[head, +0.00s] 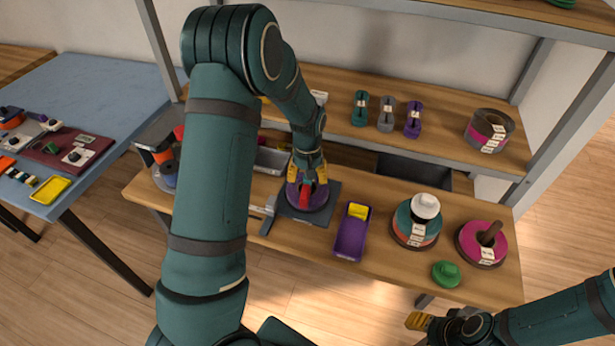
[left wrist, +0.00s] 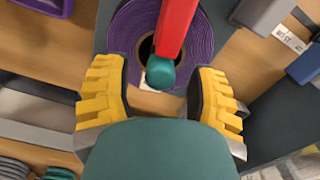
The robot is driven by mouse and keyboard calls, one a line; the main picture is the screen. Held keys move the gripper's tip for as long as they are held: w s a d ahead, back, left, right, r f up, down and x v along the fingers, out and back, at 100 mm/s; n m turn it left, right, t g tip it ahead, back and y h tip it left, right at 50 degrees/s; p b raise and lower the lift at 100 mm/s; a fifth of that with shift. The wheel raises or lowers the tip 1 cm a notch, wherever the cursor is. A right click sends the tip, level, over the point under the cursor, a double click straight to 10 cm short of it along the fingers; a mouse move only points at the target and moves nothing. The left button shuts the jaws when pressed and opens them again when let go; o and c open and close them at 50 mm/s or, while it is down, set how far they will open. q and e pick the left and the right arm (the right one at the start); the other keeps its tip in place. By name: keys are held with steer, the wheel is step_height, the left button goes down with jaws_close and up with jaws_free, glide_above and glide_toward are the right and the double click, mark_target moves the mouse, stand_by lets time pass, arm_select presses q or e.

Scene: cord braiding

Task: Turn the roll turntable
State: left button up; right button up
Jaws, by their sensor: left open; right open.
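A purple roll (head: 317,204) lies on the turntable, whose dark square base (head: 332,192) stands on the wooden workbench. The roll also shows in the left wrist view (left wrist: 197,30), with a hole at its centre. A red bar (left wrist: 176,25) with a teal rounded end (left wrist: 160,73) reaches over the roll. My left gripper (head: 307,176) is above the roll, pointing down. Its yellow fingers are open on either side of the teal end, with gaps on both sides. They partly hide the roll in the head view. My right gripper (head: 419,321) is open and empty, in front of the bench.
To the right on the bench are a purple tray (head: 349,240), a teal-and-orange roll stack (head: 411,235), a magenta roll (head: 478,252) and a green knobbed piece (head: 446,273). Cord bundles (head: 387,113) sit on the shelf behind. A blue table (head: 90,95) stands left.

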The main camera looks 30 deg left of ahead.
arm_select(q)
step_height(320, 180, up, 12)
steer(key=shift+f, duration=0.15)
arm_select(e)
steer(key=shift+s, duration=0.1)
stand_by(0.6)
